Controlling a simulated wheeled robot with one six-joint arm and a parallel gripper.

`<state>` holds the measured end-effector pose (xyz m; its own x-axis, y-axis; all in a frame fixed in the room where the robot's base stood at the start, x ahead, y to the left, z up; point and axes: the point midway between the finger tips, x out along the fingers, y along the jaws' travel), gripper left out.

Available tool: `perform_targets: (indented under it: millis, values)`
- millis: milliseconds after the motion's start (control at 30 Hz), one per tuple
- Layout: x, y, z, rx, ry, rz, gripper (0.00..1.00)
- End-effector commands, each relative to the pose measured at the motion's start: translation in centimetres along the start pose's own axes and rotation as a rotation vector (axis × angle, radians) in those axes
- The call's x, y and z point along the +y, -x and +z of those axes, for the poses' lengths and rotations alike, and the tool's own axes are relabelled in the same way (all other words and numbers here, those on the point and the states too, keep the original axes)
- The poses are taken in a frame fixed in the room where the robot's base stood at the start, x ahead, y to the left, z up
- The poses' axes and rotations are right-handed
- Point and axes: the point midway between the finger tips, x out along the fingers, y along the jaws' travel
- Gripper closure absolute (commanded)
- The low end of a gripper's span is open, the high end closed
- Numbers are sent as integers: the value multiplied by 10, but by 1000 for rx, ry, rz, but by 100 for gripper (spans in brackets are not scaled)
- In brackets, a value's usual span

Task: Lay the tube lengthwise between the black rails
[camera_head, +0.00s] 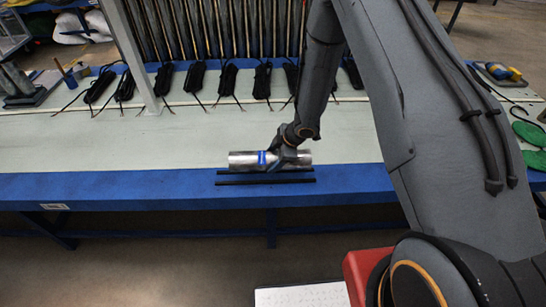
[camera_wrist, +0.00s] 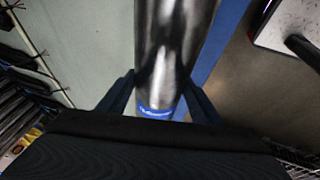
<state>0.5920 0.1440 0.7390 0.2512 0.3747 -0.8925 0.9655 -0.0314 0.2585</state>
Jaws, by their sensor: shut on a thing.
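The tube (camera_head: 243,159) is a shiny metal cylinder with a blue label near its middle. In the head view it lies level, lengthwise along the black rails (camera_head: 265,182), at the table's front edge. My gripper (camera_head: 286,160) is shut on the tube, right of the label. The tube also shows in the wrist view (camera_wrist: 172,50), between my two fingers (camera_wrist: 158,100). The tube covers part of the rear rail, and I cannot tell whether it rests on the rails or is just above them. The front rail is in plain view.
The pale bench top (camera_head: 120,150) has a blue front edge (camera_head: 110,190). Several black cable bundles (camera_head: 195,78) lie along the back, before upright tubes. A metal post (camera_head: 135,50) stands left. Green pads (camera_head: 530,133) lie at the right. The bench left of the rails is clear.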

Motion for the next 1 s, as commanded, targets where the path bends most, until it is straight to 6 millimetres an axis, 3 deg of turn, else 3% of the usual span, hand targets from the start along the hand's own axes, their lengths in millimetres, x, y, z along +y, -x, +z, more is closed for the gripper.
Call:
perform_targets:
  millis: [600, 1000]
  values:
    - [-11, -44, 18, 1, -1, 2, 86]
    - [-14, -50, 20, 1, -1, 2, 86]
